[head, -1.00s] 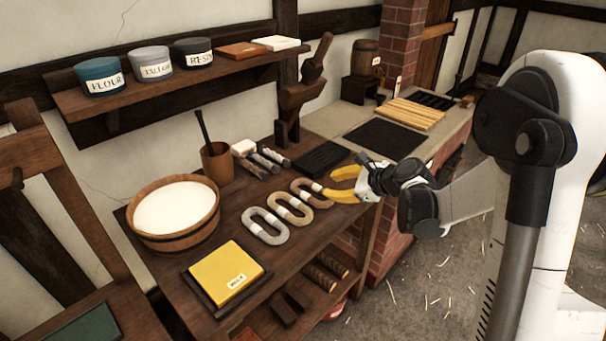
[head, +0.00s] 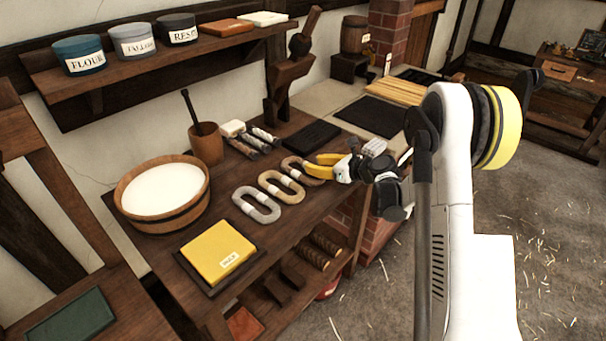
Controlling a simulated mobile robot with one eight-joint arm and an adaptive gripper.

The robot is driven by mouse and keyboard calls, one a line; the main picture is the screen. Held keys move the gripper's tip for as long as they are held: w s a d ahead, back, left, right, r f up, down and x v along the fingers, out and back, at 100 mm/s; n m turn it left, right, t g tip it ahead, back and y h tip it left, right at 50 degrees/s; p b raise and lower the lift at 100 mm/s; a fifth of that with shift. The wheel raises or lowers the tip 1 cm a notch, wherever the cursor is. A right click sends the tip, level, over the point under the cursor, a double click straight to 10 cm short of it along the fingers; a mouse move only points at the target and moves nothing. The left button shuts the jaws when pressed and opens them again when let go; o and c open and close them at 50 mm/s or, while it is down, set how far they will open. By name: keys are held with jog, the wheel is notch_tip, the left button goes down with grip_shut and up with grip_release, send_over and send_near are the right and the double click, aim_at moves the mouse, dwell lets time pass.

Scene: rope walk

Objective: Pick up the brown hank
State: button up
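Three oval hanks lie in a row on the dark wooden bench (head: 222,285). The brown hank (head: 290,163) is the farthest right, beside the tan hank (head: 270,182), with the grey hank (head: 243,207) at the near left. My gripper (head: 312,164) has yellow fingers and reaches in from the right, at the right part of the brown hank. The two fingers are spread apart, and the fingers partly hide the hank. I cannot tell whether they touch it.
A wooden tub of white contents (head: 128,207) and a yellow block (head: 213,248) stand on the left of the bench. A mortar-like cup (head: 206,148), several small rolls (head: 245,144) and a black slab (head: 310,135) lie behind the hanks. A shelf (head: 100,82) runs above.

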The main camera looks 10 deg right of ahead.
jog(key=x, duration=0.1)
jog(key=b+x, duration=0.1)
jog(key=x, duration=0.1)
jog(key=shift+w+a+f, duration=0.15)
jog(key=shift+w+f, duration=0.05)
jog(key=shift+f, duration=0.15)
jog(key=shift+r, duration=0.15)
jog(key=shift+s, duration=0.1)
grip_shut()
